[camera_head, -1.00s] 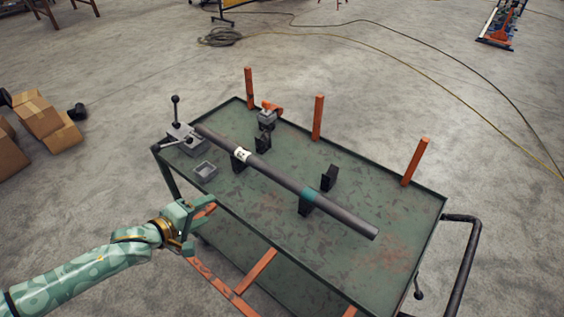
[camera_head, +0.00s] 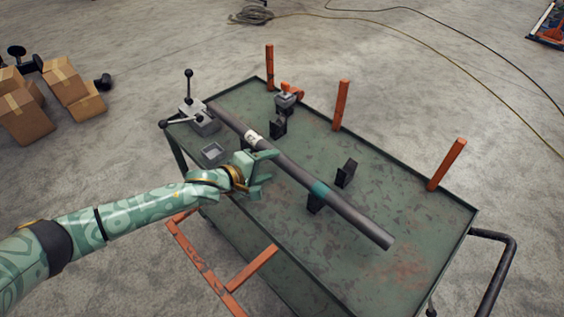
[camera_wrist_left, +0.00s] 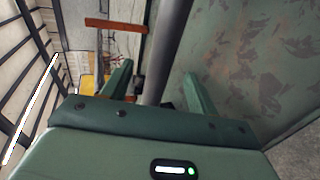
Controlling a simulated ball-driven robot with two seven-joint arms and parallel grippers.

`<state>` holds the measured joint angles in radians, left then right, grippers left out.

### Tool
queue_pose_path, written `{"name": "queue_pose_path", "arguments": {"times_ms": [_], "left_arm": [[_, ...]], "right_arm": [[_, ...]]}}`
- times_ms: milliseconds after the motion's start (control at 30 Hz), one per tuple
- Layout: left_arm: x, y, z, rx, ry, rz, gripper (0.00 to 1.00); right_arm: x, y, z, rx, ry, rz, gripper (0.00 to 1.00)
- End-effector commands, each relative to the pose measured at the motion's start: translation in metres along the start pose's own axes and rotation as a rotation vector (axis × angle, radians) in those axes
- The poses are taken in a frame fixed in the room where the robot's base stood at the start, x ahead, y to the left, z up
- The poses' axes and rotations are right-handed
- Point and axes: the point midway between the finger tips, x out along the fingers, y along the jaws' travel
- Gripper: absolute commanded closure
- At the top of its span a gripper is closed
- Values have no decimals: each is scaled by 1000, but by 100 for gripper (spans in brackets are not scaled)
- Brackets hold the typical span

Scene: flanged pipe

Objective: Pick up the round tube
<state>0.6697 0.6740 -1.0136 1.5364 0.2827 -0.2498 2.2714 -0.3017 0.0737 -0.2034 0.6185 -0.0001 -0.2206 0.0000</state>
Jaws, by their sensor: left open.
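The round tube (camera_head: 290,168) is long and dark grey with a white label and a teal band. It lies diagonally across black supports on the green cart (camera_head: 420,215). My left gripper (camera_head: 270,168) is open and empty, close to the near side of the tube between the label and the teal band. In the left wrist view, the tube (camera_wrist_left: 169,45) runs lengthwise in the gap between the two open fingers (camera_wrist_left: 155,88). I cannot tell whether it is between the fingertips or beyond them. My right gripper is not in view.
A grey clamp with black-knobbed levers (camera_head: 198,120) stands at the tube's far left end. A small grey box (camera_head: 212,153) sits near it. Orange posts (camera_head: 342,105) rise along the cart's back edge. Cardboard boxes (camera_head: 65,80) lie on the floor at left.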

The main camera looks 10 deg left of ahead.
Motion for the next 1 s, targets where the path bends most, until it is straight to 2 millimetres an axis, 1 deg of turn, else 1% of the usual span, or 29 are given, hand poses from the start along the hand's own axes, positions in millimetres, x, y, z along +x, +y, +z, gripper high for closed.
{"name": "queue_pose_path", "arguments": {"times_ms": [133,200,300,400,567,667,700,767,800,1000], "left_arm": [[25,-8,5,-1,-3,-1,41],[37,-8,6,1,-2,-1,41],[47,-6,6,0,-1,-1,41],[50,-4,6,0,0,-1,41],[49,-3,6,0,0,0,41],[49,-3,6,0,0,0,66],[49,-3,6,0,0,0,77],[49,-3,6,0,0,0,94],[49,-3,6,0,0,0,100],[49,-1,6,0,-1,4,100]], "right_arm": [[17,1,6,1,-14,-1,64],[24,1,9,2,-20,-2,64],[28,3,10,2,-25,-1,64],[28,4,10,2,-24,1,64],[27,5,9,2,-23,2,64],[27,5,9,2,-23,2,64],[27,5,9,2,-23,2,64],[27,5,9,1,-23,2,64],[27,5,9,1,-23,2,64],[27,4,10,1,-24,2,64]]}}
